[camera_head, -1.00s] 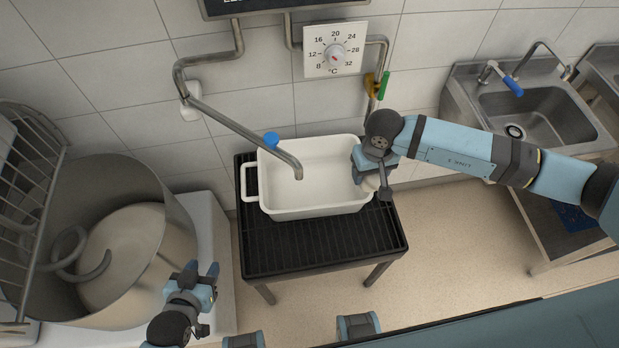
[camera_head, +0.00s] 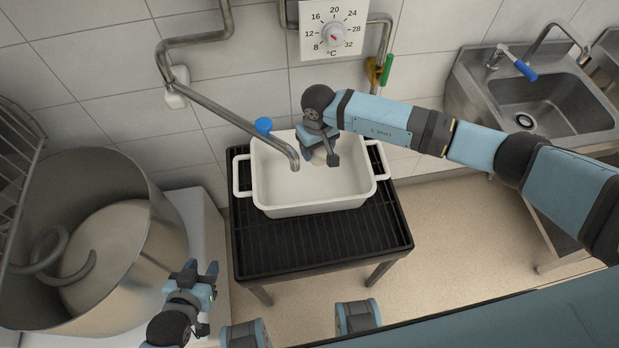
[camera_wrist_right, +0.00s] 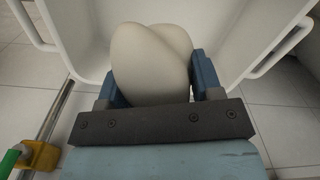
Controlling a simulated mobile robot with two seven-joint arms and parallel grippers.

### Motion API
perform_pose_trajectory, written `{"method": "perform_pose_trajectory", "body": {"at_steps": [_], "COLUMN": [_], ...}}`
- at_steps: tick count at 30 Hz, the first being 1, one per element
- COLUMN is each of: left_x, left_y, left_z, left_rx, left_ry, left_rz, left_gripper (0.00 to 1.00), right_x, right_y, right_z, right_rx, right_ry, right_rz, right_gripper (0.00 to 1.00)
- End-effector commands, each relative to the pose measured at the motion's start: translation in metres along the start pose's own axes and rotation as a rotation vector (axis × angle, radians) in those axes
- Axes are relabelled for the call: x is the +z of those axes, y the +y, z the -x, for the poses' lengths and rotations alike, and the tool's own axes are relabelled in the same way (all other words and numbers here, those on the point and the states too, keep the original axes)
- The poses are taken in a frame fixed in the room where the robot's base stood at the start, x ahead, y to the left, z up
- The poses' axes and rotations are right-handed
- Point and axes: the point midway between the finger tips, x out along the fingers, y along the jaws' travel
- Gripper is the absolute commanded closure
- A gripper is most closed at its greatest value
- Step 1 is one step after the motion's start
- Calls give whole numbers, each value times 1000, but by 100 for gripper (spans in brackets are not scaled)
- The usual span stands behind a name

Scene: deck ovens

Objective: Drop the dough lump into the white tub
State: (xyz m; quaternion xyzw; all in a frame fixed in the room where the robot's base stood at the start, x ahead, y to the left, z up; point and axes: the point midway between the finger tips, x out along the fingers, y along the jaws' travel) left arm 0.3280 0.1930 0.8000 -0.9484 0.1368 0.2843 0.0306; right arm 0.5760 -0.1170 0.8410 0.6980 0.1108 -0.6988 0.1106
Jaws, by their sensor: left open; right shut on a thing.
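The white tub (camera_head: 312,208) stands upright on a black slatted stand, its two handles at left and right. My right gripper (camera_head: 318,158) is over the back part of the tub, reaching in from the right. In the right wrist view it is shut on the pale dough lump (camera_wrist_right: 150,62), which sits between the blue fingers, with the tub's white walls (camera_wrist_right: 75,28) around it. In the head view the dough is mostly hidden by the gripper. My left gripper (camera_head: 193,278) is open and empty at the lower left, beside the mixer bowl.
A metal water spout (camera_head: 235,118) with a blue knob (camera_head: 263,126) reaches over the tub's left part. The black stand (camera_head: 325,245) has bare slats in front. A large mixer bowl (camera_head: 160,235) with a hook is at left. A steel sink (camera_head: 530,105) is at right.

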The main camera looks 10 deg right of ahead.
Motion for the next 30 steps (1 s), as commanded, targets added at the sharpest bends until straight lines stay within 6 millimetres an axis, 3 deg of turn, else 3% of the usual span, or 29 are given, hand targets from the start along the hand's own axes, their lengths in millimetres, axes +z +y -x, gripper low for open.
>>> {"method": "perform_pose_trajectory", "body": {"at_steps": [6, 15, 16, 19, 30], "left_x": [7, 7, 7, 7, 8], "left_y": [-1, -1, -1, -1, 0], "left_z": [-5, -5, -5, -5, -6], "left_rx": [-1, -1, -1, -1, 0], "left_ry": [-2, -4, -4, -4, -4], "left_rz": [2, 3, 3, 3, 4], "left_gripper": [57, 57, 57, 57, 57], "right_x": [0, 0, 0, 0, 0], "right_y": [0, 0, 0, 0, 1], "right_z": [-22, -24, -24, -24, -19], "right_rx": [-1, 0, 0, 0, 0], "right_ry": [1, 2, 2, 2, 1], "right_rz": [-2, 0, -1, -1, 0], "right_gripper": [76, 76, 34, 11, 11]}}
